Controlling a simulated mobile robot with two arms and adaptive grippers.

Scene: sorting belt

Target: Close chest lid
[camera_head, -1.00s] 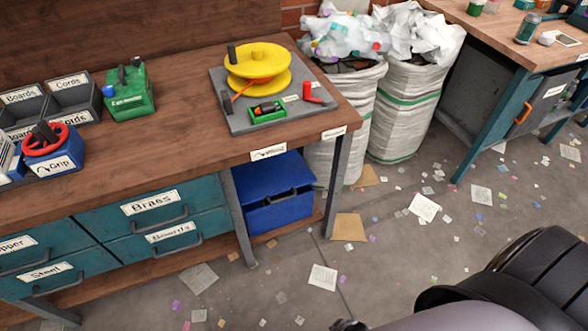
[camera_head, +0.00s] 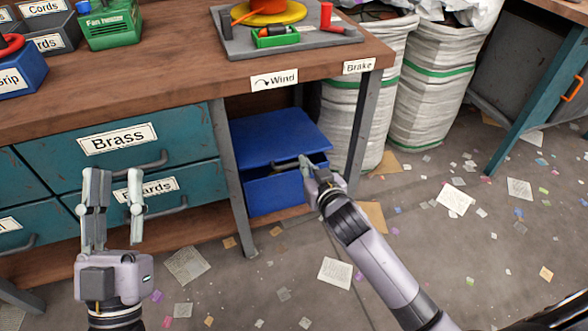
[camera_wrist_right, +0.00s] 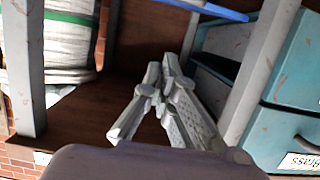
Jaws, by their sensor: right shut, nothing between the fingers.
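The blue chest (camera_head: 262,196) stands on the shelf under the workbench. Its blue lid (camera_head: 280,138) lies over it, with a dark band between lid and front wall towards the right; how far it is raised I cannot tell. My right gripper (camera_head: 306,166) is shut and empty at the chest's front right, overlapping the lid's front edge; contact is unclear. It also shows shut in the right wrist view (camera_wrist_right: 160,85), where a blue edge (camera_wrist_right: 195,9) crosses the top. My left gripper (camera_head: 113,180) is open and empty before the teal drawers.
Teal drawers (camera_head: 75,158) and a bench leg (camera_head: 229,165) stand left of the chest. Another leg (camera_head: 362,125) and white sacks (camera_head: 435,85) are to its right. Paper scraps litter the floor. The bench top (camera_head: 150,75) overhangs the chest.

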